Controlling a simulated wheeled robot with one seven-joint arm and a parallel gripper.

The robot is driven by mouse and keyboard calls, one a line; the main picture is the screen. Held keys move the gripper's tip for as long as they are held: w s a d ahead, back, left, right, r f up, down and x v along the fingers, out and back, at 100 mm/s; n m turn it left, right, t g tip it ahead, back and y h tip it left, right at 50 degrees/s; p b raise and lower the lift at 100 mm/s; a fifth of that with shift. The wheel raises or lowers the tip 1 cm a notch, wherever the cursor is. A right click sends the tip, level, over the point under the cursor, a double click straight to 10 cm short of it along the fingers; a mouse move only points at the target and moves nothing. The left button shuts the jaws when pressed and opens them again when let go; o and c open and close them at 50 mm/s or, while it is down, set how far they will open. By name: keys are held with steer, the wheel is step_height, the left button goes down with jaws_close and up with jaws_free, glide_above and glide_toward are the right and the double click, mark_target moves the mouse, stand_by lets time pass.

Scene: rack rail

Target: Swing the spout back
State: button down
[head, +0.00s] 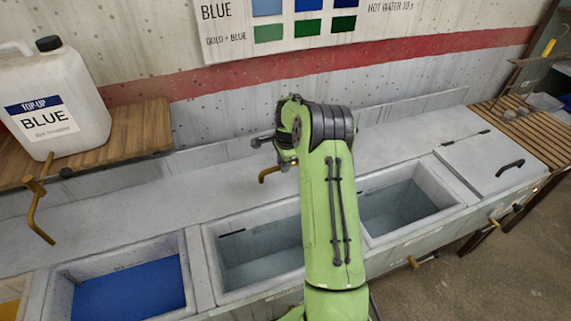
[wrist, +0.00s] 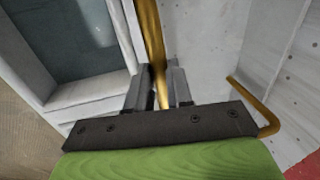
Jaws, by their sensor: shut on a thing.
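My gripper (wrist: 160,88) is shut on the brass spout (wrist: 150,35), a bent tube that runs between its two dark fingers in the wrist view. A second length of brass tube (wrist: 262,110) shows at the right of the wrist view, against pale concrete. In the head view, my green arm hides most of the spout and the fingertips. A short brass piece (head: 268,173) shows left of the arm, over the pale ledge behind the basins. I cannot tell which part of the spout it is.
A basin with blue liquid (head: 130,288) is at lower left. A middle basin (head: 260,258) and a right basin (head: 395,205) flank my arm. Another brass tap (head: 38,210) stands at left, below a white jug (head: 55,100) on a wooden shelf. A lidded section (head: 490,160) is at right.

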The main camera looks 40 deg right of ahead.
stand_by(0.3)
steer(key=c, duration=1)
jaws_free()
steer(key=shift+r, duration=0.1)
steer(key=s+r, duration=0.1)
steer(key=r, duration=0.4)
steer(key=s+r+p, duration=0.1)
steer(key=r, duration=0.4)
steer(key=s+r, duration=0.1)
steer(key=r, duration=0.4)
steer(key=shift+a+r, duration=0.2)
steer(key=shift+a, duration=0.15)
